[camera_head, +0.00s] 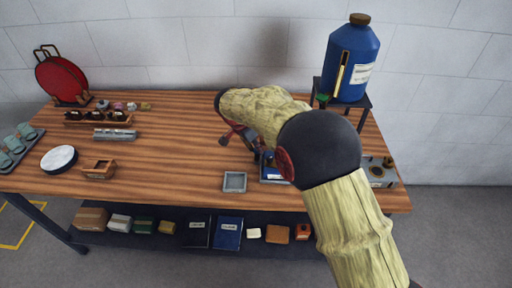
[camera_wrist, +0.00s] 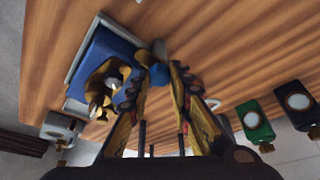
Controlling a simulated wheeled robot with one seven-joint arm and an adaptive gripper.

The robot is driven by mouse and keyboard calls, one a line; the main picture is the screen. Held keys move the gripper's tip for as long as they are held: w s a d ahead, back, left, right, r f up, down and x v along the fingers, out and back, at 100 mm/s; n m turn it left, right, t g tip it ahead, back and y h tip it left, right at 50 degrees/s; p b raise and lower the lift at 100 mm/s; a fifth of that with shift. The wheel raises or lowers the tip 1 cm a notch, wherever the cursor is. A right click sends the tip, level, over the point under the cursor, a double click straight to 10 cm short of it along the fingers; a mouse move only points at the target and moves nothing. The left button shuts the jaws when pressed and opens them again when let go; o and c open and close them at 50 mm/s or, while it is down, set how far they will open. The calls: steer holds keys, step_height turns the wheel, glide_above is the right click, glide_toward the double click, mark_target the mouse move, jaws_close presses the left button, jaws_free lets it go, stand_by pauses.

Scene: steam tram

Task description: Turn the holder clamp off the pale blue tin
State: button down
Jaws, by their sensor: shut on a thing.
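My gripper (camera_wrist: 159,75) is in the middle of the wrist view, with its fingertips closed on a small blue part (camera_wrist: 158,74). A short grey post shows just beyond that part; I cannot tell whether it is the clamp's handle. Left of the fingers is a blue holder base (camera_wrist: 101,55) with a pale grey edge, carrying a brass-coloured curved piece (camera_wrist: 103,82) that looks like the clamp. The base also shows in the head view (camera_head: 273,173), partly hidden by my arm. I cannot make out the pale blue tin for certain.
A small grey tray (camera_head: 235,190) lies left of the holder on the wooden table (camera_head: 190,160). A large blue bottle (camera_head: 350,65) stands on a dark stand at the back right. Green (camera_wrist: 256,125) and black (camera_wrist: 296,104) items are right of my fingers in the wrist view.

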steer(key=c, duration=1.6)
jaws_free()
steer(key=v, duration=1.2)
steer(key=shift+a, duration=0.1)
steer(key=shift+n, duration=0.3)
